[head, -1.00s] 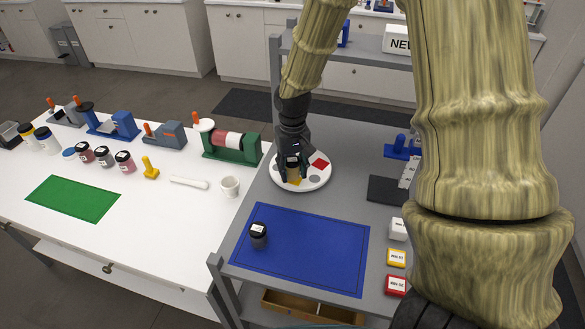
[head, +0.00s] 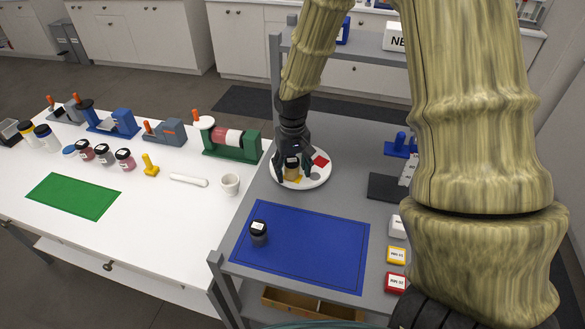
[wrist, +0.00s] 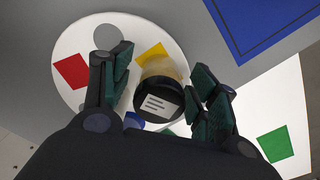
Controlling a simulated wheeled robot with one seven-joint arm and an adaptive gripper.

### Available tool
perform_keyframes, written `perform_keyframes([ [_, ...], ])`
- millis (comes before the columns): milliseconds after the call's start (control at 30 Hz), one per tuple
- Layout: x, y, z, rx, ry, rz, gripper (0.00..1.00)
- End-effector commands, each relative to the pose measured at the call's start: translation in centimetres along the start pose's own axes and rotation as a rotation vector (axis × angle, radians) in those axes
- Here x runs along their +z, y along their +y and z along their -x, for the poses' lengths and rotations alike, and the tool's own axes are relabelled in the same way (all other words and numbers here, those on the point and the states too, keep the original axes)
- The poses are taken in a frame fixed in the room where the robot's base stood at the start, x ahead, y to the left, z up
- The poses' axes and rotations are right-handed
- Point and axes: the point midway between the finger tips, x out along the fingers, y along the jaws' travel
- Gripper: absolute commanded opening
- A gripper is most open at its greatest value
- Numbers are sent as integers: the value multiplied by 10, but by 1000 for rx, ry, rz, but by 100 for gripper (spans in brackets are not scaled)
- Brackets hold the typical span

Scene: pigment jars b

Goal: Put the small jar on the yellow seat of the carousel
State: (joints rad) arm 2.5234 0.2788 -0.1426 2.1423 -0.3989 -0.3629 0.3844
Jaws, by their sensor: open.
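The small jar (wrist: 158,98), with a black lid and a white label, stands upright on the round white carousel (wrist: 72,45). In the wrist view its base overlaps the yellow seat (wrist: 152,54), which shows beside it; the exact contact is partly hidden. In the head view the jar (head: 292,164) and a bit of yellow show between my fingers. My gripper (wrist: 160,92) is open, with one finger on each side of the jar and narrow gaps seeming to separate them. It also shows in the head view (head: 293,174), low over the carousel.
The carousel also has a red seat (wrist: 72,72), a grey one (wrist: 108,37), and blue and green ones partly hidden. A dark-lidded jar (head: 259,232) stands on the blue mat (head: 310,250). Small labelled boxes (head: 396,256) line the right edge.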

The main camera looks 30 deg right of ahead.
Motion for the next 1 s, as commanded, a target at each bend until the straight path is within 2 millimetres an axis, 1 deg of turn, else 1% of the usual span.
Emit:
perform_keyframes([
  [167, 0, 0, 7, 0, 1, 0, 60],
  [267, -1, 0, 15, 0, 3, 0, 60],
  [1000, -1, 0, 104, 0, 3, 0, 60],
])
